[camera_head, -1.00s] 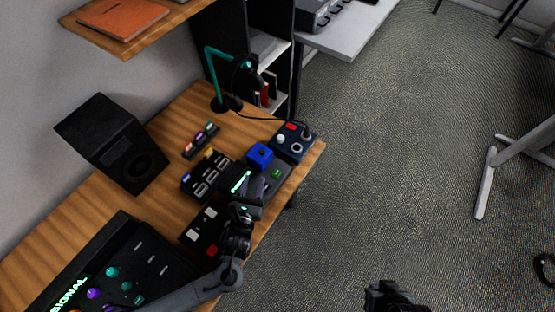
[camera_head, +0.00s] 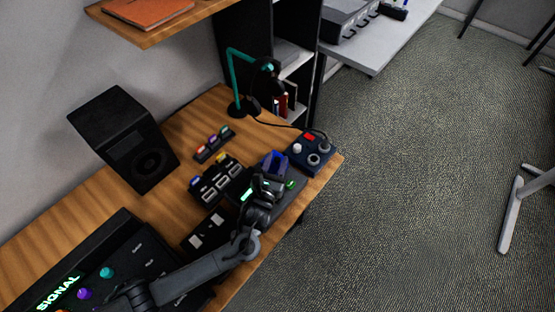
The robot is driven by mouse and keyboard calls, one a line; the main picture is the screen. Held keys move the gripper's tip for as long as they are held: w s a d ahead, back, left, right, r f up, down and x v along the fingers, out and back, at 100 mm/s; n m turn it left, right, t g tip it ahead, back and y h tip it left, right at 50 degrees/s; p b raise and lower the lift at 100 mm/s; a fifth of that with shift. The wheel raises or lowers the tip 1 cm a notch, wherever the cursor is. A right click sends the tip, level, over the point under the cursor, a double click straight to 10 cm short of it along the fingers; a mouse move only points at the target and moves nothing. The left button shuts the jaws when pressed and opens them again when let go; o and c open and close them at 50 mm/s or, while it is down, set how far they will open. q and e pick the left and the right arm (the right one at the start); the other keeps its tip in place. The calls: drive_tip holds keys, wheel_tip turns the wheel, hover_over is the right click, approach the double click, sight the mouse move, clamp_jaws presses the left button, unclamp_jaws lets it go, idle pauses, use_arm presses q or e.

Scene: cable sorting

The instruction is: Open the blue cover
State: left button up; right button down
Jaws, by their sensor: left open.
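The blue cover (camera_head: 279,157) is a small blue box shape on a dark panel near the right edge of the wooden desk. My left gripper (camera_head: 268,181) is open and right at the cover's near side, hiding its lower part. I cannot tell whether the fingers touch the cover, or whether the cover is raised. A green button (camera_head: 291,184) shows just right of the gripper. My right gripper is out of view.
A dark blue box with a red patch and round knobs (camera_head: 311,153) stands just beyond the cover. A connector block (camera_head: 216,181), a black speaker (camera_head: 127,140), the SIGNAL console (camera_head: 127,253) and a headphone stand (camera_head: 237,80) share the desk (camera_head: 187,130). Open floor lies right.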

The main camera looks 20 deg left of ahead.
use_arm(q)
drive_tip(key=shift+w, duration=0.8)
clamp_jaws()
